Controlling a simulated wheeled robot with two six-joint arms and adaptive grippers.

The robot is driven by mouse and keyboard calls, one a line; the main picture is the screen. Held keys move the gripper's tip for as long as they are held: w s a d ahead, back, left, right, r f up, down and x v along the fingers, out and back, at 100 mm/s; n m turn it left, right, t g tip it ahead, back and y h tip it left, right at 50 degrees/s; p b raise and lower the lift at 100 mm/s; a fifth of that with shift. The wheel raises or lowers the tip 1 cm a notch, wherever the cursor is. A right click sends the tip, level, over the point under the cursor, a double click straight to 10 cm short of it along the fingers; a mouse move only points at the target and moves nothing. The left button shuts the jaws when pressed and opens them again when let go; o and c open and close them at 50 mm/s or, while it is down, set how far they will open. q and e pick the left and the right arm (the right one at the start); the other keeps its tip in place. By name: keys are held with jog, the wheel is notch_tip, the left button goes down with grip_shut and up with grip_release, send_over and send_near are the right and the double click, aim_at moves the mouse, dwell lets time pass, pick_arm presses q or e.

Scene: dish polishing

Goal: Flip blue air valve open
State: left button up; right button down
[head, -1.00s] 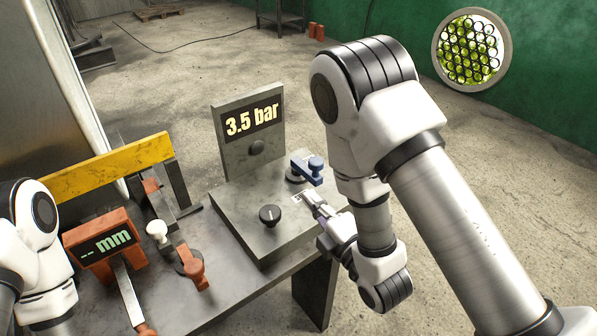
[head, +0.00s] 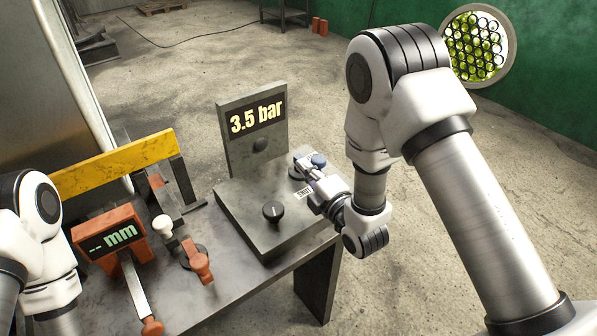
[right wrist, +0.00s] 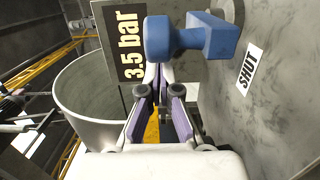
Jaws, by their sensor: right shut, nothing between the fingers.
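The blue air valve (head: 319,160) sits on the grey panel box at the right end of the bench. My right gripper (head: 304,168) is at the valve and partly hides it in the head view. In the right wrist view the blue valve lever (right wrist: 205,41) ends in a rounded knob, just above my right fingertips (right wrist: 158,92). The fingers are shut and hold nothing. I cannot tell whether they touch the lever. A "SHUT" label (right wrist: 251,65) is on the panel beside the valve. My left arm shows at the left edge, its gripper out of view.
The upright display (head: 257,119) reads 3.5 bar. A black knob (head: 272,211) sits on the box. An orange gauge (head: 111,238) showing "-- mm", an orange lever (head: 199,262) and a yellow bar (head: 110,164) stand to the left. Open floor lies beyond the bench.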

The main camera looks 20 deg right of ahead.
jog(key=shift+s+d, duration=0.15)
jog(key=shift+d, duration=0.35)
jog(key=shift+a, duration=0.1)
jog(key=shift+a, duration=0.1)
jog(key=shift+d, duration=0.2)
